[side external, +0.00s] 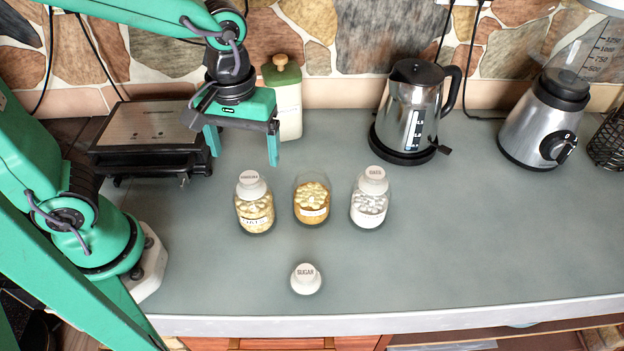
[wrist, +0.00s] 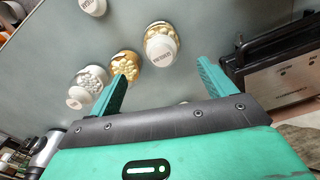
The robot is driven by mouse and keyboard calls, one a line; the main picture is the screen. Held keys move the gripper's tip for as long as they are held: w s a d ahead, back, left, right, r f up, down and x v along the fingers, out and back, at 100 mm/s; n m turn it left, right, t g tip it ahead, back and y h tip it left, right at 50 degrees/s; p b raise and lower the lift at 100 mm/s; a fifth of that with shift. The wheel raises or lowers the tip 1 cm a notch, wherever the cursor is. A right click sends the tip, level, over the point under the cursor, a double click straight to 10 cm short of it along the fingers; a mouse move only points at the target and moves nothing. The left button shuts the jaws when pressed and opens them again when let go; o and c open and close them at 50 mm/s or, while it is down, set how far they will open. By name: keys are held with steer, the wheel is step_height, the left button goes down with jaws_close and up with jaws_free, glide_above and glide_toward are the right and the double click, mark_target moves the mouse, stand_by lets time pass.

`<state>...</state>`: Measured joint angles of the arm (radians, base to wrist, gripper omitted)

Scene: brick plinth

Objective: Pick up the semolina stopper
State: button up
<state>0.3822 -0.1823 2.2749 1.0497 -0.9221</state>
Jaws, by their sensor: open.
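The semolina stopper (side external: 250,184) is a white round cap whose small lettering appears to read SEMOLINA. It sits in the mouth of the left glass jar (side external: 255,213), which holds pale yellow contents. In the wrist view the stopper (wrist: 160,51) shows at top centre, beyond the fingertips. My gripper (side external: 243,153) is open and empty, pointing down, behind and above that jar and apart from it. In the wrist view my gripper (wrist: 163,68) has its two green fingers spread, with nothing between them.
An open jar (side external: 311,203) and a white-stoppered jar (side external: 369,208) stand to the right. A loose SUGAR stopper (side external: 306,279) lies in front. A black grill (side external: 150,140), green-lidded canister (side external: 289,105), kettle (side external: 412,115) and blender (side external: 541,125) stand behind. The counter's front right is clear.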

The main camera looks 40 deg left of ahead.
mark_target(249, 178)
steer(key=shift+f, duration=1)
steer(key=shift+f, duration=0.15)
steer(key=shift+a+f, duration=0.15)
steer(key=shift+f, duration=2.3)
steer(key=c, duration=1.1)
